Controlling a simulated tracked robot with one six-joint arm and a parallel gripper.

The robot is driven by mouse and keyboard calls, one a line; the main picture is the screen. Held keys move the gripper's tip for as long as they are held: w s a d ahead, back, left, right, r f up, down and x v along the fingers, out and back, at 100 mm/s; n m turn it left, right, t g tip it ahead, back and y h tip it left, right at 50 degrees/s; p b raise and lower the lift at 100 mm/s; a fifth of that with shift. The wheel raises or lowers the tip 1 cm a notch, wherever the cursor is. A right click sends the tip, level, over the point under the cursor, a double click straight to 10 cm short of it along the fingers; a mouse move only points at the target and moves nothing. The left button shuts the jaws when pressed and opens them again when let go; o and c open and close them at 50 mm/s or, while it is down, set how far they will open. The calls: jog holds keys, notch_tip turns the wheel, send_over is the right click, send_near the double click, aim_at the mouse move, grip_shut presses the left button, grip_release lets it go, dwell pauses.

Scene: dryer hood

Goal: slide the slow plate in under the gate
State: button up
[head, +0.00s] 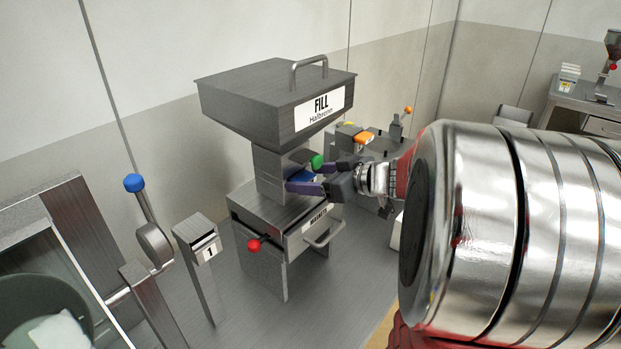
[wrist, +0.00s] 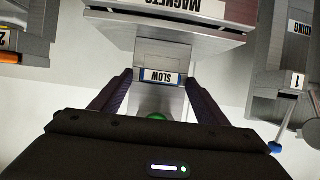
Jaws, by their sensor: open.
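The slow plate (wrist: 160,76), a small blue-edged piece labelled SLOW, shows upside down between my fingertips in the wrist view. In the head view a blue piece (head: 302,176) shows at the column below the FILL hopper (head: 280,100). My gripper (head: 316,174) is open, its purple fingers on either side of the blue piece; the wrist view shows them too (wrist: 159,78). I cannot tell whether they touch it. A green knob (head: 317,161) is just above the blue piece, and shows low in the wrist view (wrist: 156,117). The gate itself is not clearly visible.
Below the column is a metal box with a labelled, handled drawer (head: 312,228) and a red knob (head: 253,245). Left stand a post marked 1 (head: 207,252) and a blue-knobbed lever (head: 134,183). An orange-topped unit (head: 363,138) stands behind my gripper.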

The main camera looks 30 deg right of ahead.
jog(key=shift+s, duration=0.1)
jog(key=v, duration=1.3)
jog(key=shift+s, duration=0.3)
jog(key=shift+d, duration=0.1)
dwell(0.5)
jog(key=w+d+r+m+h, duration=0.4)
jog(key=w+d+r+h, duration=0.35)
jog(key=h, duration=0.35)
jog(key=s+a+f+g+y, duration=0.2)
jog(key=s+a+f, duration=0.3)
jog(key=a, duration=0.5)
jog(key=s+a+f+g+y, duration=0.2)
jog(key=s+a+f, duration=0.3)
jog(key=a, duration=0.6)
jog(key=s+a+f+g+y, duration=0.2)
jog(key=s+a+f, duration=0.3)
jog(key=a, duration=0.5)
jog(key=shift+s+a+f+g+y, duration=0.35)
jog(key=shift+s+g, duration=0.15)
jog(key=shift+s, duration=0.6)
